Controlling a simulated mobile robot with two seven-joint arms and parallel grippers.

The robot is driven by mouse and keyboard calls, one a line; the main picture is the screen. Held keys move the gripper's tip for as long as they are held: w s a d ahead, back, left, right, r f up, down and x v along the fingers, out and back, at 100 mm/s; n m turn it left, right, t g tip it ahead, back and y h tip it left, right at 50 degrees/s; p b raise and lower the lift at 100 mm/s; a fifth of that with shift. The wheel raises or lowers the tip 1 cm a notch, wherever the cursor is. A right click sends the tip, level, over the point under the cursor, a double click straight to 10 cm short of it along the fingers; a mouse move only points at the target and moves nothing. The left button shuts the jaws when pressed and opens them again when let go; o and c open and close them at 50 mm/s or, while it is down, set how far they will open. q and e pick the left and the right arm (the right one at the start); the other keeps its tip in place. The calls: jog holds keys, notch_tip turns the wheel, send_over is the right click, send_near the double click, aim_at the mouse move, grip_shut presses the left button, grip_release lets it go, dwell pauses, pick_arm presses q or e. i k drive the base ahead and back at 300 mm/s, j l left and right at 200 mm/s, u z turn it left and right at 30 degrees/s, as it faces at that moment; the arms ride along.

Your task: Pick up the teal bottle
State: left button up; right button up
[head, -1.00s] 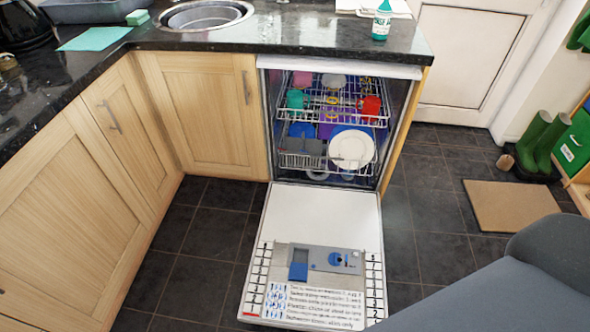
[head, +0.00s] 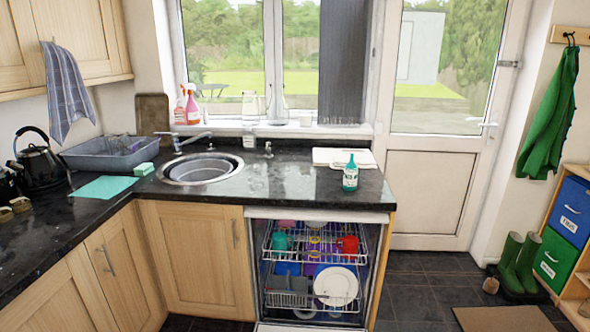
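The teal bottle (head: 350,176) stands upright on the dark granite counter, near its right end and above the dishwasher. It has a pointed teal top and a pale label band. A white folded cloth or board (head: 343,157) lies just behind it. Neither of my grippers shows in the head view.
The open dishwasher (head: 318,215) holds loaded racks below the counter. The sink (head: 201,169) lies left of the bottle, with bare granite (head: 275,190) between them. A grey tub (head: 108,153) and kettle (head: 38,158) stand farther left. Green boots (head: 520,262) stand at the right.

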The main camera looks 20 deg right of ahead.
aim_at(350, 171)
jog(key=k+z, duration=0.15)
jog(key=z, duration=0.3)
jog(key=k+z, duration=0.15)
jog(key=z, duration=0.35)
